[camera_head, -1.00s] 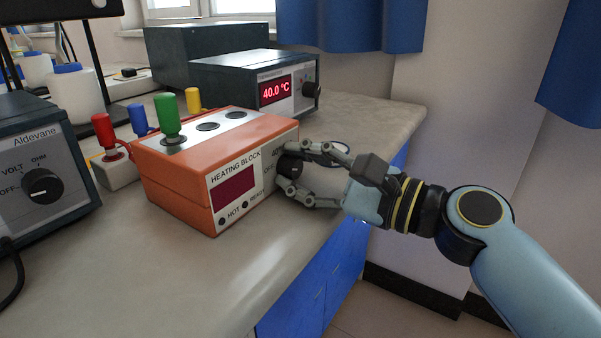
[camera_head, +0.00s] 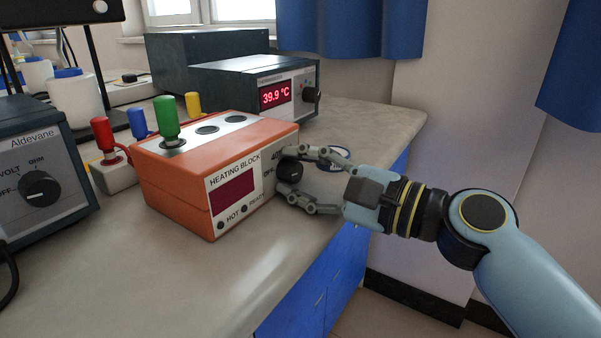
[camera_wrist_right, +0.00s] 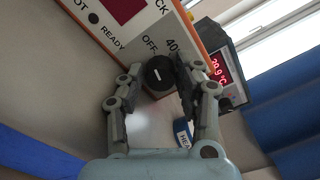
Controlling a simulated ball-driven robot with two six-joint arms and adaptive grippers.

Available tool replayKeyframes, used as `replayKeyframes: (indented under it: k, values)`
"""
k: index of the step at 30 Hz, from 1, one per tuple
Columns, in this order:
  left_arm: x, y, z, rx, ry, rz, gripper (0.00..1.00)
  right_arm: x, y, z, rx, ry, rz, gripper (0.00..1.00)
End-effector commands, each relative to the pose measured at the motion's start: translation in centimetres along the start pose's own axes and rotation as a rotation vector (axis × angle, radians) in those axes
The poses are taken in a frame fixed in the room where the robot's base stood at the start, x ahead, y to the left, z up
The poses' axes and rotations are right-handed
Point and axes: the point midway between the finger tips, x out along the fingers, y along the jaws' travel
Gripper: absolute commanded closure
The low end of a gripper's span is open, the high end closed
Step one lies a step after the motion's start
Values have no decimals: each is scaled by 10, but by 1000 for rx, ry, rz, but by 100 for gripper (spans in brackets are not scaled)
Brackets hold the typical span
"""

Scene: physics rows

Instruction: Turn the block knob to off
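The orange heating block (camera_head: 185,184) stands on the bench with a dark display. Its black knob (camera_head: 289,171) is at the right end of the front panel, by the OFF and 40 labels. In the right wrist view the knob (camera_wrist_right: 160,74) shows a short white mark that seems to point to the OFF side; its exact angle is hard to tell. My right gripper (camera_head: 308,181) is open around the knob. My left gripper is not in view.
A thermometer box (camera_head: 253,84) reading 39.9 °C stands behind the block. An Aldevane meter (camera_head: 36,170) stands at the left. Green (camera_head: 166,118), red, blue and yellow handled pieces stand on and behind the block. The bench (camera_head: 225,270) is clear in front.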

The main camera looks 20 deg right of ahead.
Motion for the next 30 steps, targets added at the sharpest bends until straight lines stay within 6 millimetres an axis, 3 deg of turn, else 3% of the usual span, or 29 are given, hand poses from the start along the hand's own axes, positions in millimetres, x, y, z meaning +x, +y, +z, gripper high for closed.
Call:
replayKeyframes:
  k: [4,20,23,30]
  values:
    - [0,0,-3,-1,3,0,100,0,0,0,1,0,0,47]
    - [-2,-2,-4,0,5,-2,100,0,1,0,42,2,2,47]
    - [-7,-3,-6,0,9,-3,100,0,0,0,139,2,2,47]
    - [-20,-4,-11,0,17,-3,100,0,-2,1,553,1,0,47]
